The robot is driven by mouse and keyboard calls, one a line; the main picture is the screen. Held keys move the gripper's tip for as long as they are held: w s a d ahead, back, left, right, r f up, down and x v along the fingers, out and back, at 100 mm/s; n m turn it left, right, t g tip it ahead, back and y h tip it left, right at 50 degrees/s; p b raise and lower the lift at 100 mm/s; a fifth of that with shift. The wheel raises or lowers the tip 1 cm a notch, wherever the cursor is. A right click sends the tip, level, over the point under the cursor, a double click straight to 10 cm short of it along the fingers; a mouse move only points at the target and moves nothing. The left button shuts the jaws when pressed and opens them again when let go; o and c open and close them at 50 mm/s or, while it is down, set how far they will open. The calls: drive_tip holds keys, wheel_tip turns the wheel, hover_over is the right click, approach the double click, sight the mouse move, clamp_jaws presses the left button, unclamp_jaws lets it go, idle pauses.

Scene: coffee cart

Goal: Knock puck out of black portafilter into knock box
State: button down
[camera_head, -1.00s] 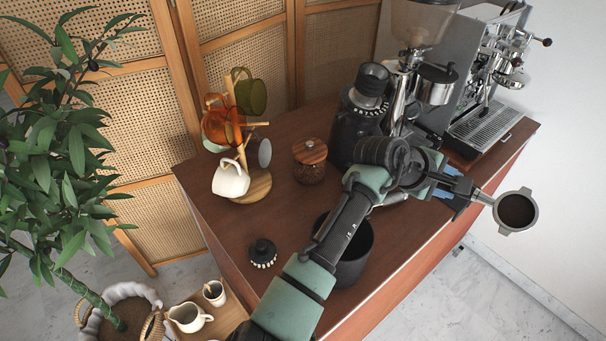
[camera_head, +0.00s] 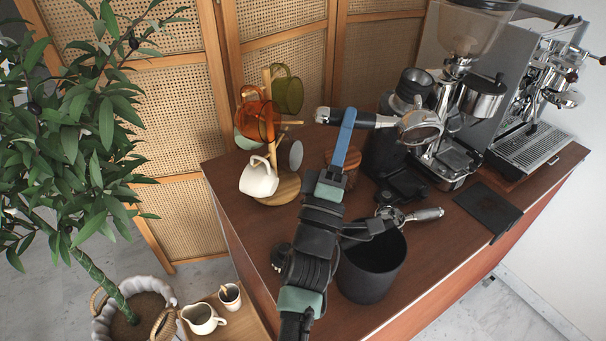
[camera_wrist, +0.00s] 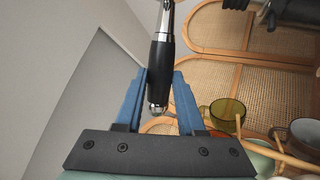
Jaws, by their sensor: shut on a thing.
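The black portafilter has a black handle (camera_head: 345,118) and a metal head (camera_head: 420,126). My gripper (camera_head: 347,125) is shut on the handle, with the head out to the right, raised above the counter. In the wrist view, the handle (camera_wrist: 160,75) lies between the blue fingers of my gripper (camera_wrist: 157,85). The basket's inside is not clear, so I cannot tell whether the puck is in it. The knock box, a dark round bin (camera_head: 372,278), stands on the counter below and right of my arm. My arm partly hides its left side.
A metal-handled tool (camera_head: 425,214) lies behind the bin. A grinder (camera_head: 465,110) and espresso machine (camera_head: 540,110) stand at the back right. A mug tree with a white mug (camera_head: 258,180) and a wooden-lidded jar (camera_head: 343,160) stand behind my arm. A black mat (camera_head: 488,207) lies on the right.

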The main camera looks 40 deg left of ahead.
drive_tip(key=s+a+f+m+t+h+b, duration=0.1)
drive_tip(key=s+f+m+t+h+b, duration=0.15)
drive_tip(key=s, duration=0.65)
wheel_tip(320, 180, down, 11)
drive_tip(key=b, duration=1.1)
wheel_tip(320, 180, up, 6)
drive_tip(key=p, duration=0.6)
drive_tip(key=shift+s, duration=0.35)
drive_tip(key=shift+y, duration=0.25)
wheel_tip(320, 180, down, 6)
drive_tip(key=b, duration=0.4)
wheel_tip(320, 180, up, 6)
drive_tip(key=p, duration=0.6)
drive_tip(key=shift+r+p, duration=0.2)
drive_tip(key=shift+p, duration=0.1)
